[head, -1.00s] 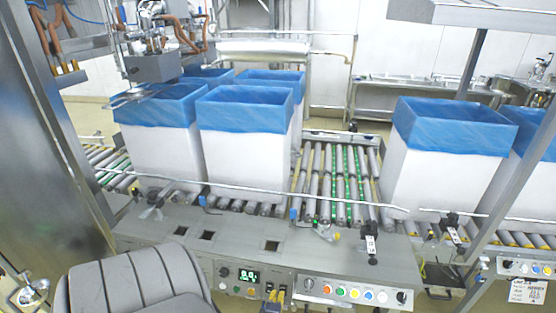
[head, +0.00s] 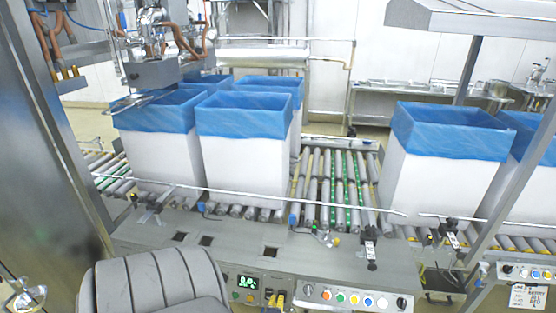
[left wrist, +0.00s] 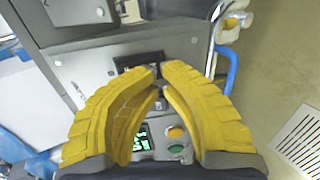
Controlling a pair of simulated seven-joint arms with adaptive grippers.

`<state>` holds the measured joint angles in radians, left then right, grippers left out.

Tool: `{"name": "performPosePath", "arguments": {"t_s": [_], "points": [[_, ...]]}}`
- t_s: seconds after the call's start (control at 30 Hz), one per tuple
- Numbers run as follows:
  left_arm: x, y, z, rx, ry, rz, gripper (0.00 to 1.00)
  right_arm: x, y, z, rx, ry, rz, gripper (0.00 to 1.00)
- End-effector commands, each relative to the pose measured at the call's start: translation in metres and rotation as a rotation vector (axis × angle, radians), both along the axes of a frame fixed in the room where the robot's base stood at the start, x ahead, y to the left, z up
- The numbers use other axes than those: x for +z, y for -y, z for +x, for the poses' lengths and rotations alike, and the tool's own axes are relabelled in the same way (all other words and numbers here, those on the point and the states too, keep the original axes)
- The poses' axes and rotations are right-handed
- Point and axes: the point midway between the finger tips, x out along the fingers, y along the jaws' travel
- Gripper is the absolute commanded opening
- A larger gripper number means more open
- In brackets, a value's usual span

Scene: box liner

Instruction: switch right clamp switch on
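In the head view the steel control panel (head: 330,284) runs along the front of the conveyor. It has a green-lit display (head: 248,282), a row of coloured buttons (head: 354,298) and a dark knob (head: 401,303) at its right end. I cannot tell which control is the right clamp switch. My left gripper (left wrist: 162,68), in the left wrist view, has yellow ridged fingers whose tips nearly meet, with nothing visible between them. Beyond them show a green display (left wrist: 143,137), an orange button (left wrist: 176,133) and a green button (left wrist: 176,149).
White boxes with blue liners (head: 243,140) stand on the roller conveyor (head: 325,185), and more (head: 445,160) stand at the right. A grey ridged backrest (head: 155,285) fills the bottom left.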

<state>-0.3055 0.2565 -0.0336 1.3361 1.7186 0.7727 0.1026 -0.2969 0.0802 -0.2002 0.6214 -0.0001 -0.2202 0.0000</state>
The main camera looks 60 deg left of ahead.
Motion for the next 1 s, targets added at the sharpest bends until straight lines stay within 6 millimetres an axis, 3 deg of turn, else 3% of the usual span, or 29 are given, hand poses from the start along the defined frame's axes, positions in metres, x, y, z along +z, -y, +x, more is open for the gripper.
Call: {"name": "performPosePath", "arguments": {"t_s": [0.4,0.77,1.0], "points": [[0.015,-0.001,0.002,-0.002,0.003,0.002,0.00,0.000,0.000,-0.003,0.000,-0.003,0.000,0.44],[0.016,-0.001,0.001,-0.001,0.002,0.002,0.00,0.000,0.000,-0.004,-0.001,-0.004,0.000,0.44],[0.024,0.016,-0.011,-0.005,0.001,-0.001,0.00,0.000,0.000,-0.004,-0.001,-0.005,-0.001,0.44]]}}
